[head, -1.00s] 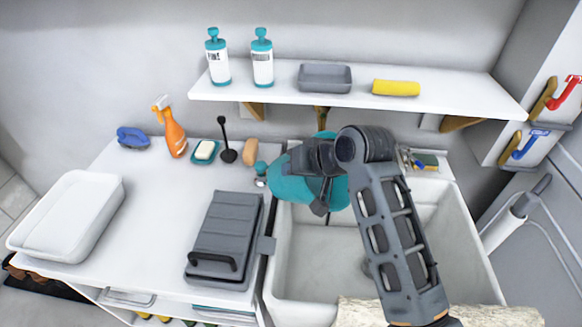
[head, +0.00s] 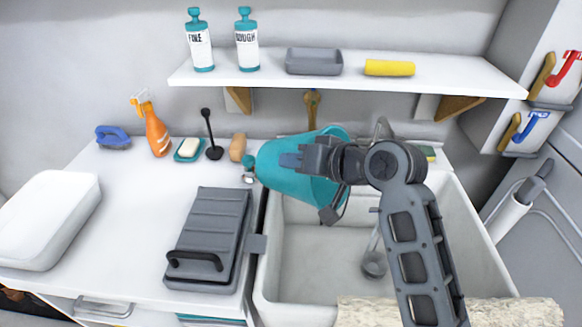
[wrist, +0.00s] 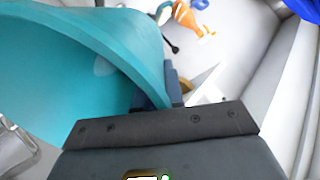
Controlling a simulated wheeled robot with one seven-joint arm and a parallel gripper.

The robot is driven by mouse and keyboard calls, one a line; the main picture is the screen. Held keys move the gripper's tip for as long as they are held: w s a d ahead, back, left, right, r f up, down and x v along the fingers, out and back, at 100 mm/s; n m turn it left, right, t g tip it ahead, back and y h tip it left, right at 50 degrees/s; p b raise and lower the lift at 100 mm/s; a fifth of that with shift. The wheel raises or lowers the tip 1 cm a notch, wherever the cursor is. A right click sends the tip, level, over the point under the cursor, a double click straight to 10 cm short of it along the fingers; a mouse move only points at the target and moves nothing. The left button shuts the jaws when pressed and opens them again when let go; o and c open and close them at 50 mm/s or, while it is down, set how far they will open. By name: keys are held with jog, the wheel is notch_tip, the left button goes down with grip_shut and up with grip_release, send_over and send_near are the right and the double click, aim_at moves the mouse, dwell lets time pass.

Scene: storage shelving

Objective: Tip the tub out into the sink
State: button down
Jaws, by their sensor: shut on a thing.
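The teal tub (head: 285,168) is held in the air above the back left part of the sink (head: 310,265). It lies tilted on its side in the head view, its wide end towards the right and its narrow end towards the left. My gripper (head: 300,160) is shut on the tub's wall. In the wrist view the tub (wrist: 90,65) fills the upper left, its curved rim close to the camera. My gripper also shows there (wrist: 165,100), partly hidden by the tub. The inside of the tub is mostly hidden in the head view.
A grey ridged box (head: 210,240) stands on the counter left of the sink. A white basin (head: 45,220) is at the far left. An orange spray bottle (head: 155,130) and a wooden brush (head: 237,147) stand behind. A shelf (head: 350,85) overhangs the sink's back.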

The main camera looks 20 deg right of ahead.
jog(key=shift+s+d+f+b, duration=0.15)
jog(key=shift+f+b, duration=0.1)
jog(key=shift+b, duration=0.4)
jog(key=shift+s+d+f+t+y+b, duration=0.15)
jog(key=shift+t+y+b, duration=0.3)
jog(key=shift+b, duration=0.55)
jog(key=s+d+t+y+b, duration=0.1)
jog(key=s+b, duration=0.1)
jog(key=b, duration=0.4)
jog(key=s+d+f+t+y+b, duration=0.1)
jog(key=d+t+b, duration=0.1)
jog(key=b, duration=0.4)
jog(key=shift+s+d+f+m+t+y, duration=0.2)
jog(key=shift+s+m+t+y, duration=0.1)
jog(key=shift+s+y, duration=0.1)
jog(key=shift+s+d+b, duration=0.15)
jog(key=shift+s+b, duration=0.05)
jog(key=shift+b, duration=0.5)
jog(key=shift+s+r+t, duration=0.1)
jog(key=shift+r+t, duration=0.05)
jog(key=shift+t, duration=0.1)
